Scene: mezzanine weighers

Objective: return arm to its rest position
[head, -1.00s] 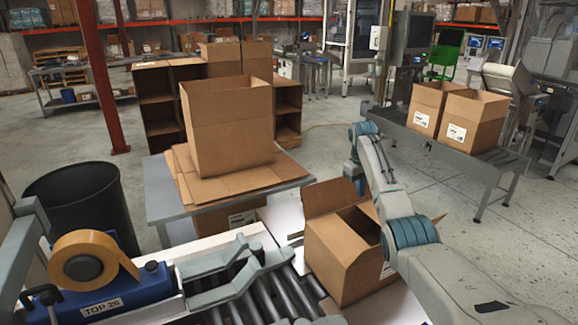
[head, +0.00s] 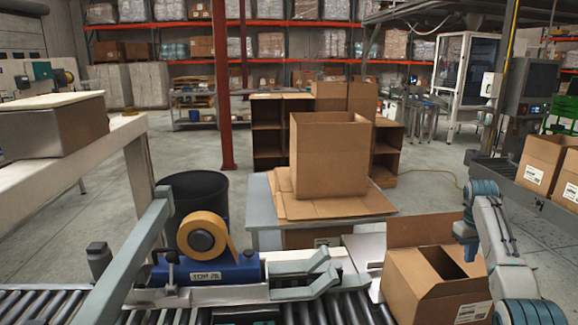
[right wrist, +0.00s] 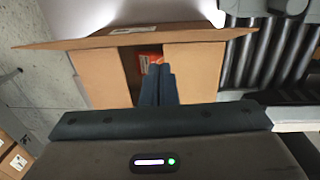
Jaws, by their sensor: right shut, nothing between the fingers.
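My right arm (head: 505,265) comes in at the lower right of the head view and bends down behind an open cardboard box (head: 415,290). Its fingertips are hidden there. In the right wrist view my right gripper (right wrist: 158,85) is shut and empty. Its fingers show in front of the opening of the open box (right wrist: 195,75), where something orange (right wrist: 146,58) is partly visible; I cannot tell whether they touch the box. My left gripper is not in view.
A tape machine with a tan roll (head: 203,236) stands over the roller conveyor (head: 335,308) left of the box. A table (head: 262,212) behind holds flat cardboard and a large open carton (head: 328,155). Two labelled cartons (head: 541,165) stand at the right. A black bin (head: 195,195) is left of the table.

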